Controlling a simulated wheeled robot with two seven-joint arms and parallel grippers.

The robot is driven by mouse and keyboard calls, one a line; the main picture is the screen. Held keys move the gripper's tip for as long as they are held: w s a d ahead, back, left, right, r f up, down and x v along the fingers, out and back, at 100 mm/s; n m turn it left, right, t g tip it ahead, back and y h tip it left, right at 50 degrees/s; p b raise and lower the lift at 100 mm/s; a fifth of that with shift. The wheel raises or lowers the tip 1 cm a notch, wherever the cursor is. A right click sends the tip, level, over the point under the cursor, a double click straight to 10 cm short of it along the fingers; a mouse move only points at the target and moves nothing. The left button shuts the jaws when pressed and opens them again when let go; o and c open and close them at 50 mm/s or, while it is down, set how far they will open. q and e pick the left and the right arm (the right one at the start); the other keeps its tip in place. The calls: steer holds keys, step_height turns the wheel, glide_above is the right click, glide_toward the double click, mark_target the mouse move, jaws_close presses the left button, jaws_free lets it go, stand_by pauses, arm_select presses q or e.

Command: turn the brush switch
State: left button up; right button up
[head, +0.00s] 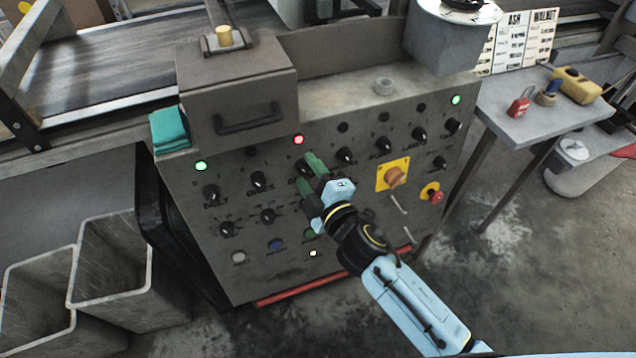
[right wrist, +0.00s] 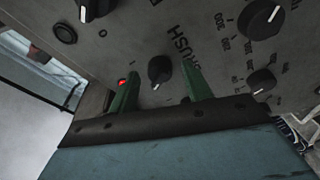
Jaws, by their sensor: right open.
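The brush switch (right wrist: 160,70) is a small black rotary knob on the grey panel, with a white mark at its lower side in the right wrist view. The label beside it reads "RUSH", its first letter hard to see. My right gripper (head: 310,170) has green fingers and is open in front of the panel. In the right wrist view its fingers (right wrist: 159,80) stand on either side of the knob, with gaps on both sides; contact is not visible. In the head view the gripper hides the knob. My left gripper is not in view.
A lit red lamp (head: 298,139) sits above the brush column. Other black knobs, including gates (head: 258,179) and fuse (head: 345,154), flank it. An orange knob on a yellow plate (head: 393,174) and a red button (head: 435,196) are to the right. A drawer-like handle (head: 250,117) juts out above.

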steer(key=shift+s+d, duration=0.25)
steer(key=shift+s, duration=0.2)
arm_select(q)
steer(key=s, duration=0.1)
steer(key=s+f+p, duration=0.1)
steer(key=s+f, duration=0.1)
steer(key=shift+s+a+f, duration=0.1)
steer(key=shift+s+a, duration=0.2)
arm_select(e)
steer(key=f+v, duration=0.1)
steer(key=v, duration=1.1)
steer(key=shift+r, duration=0.5)
steer(key=shift+s, duration=0.15)
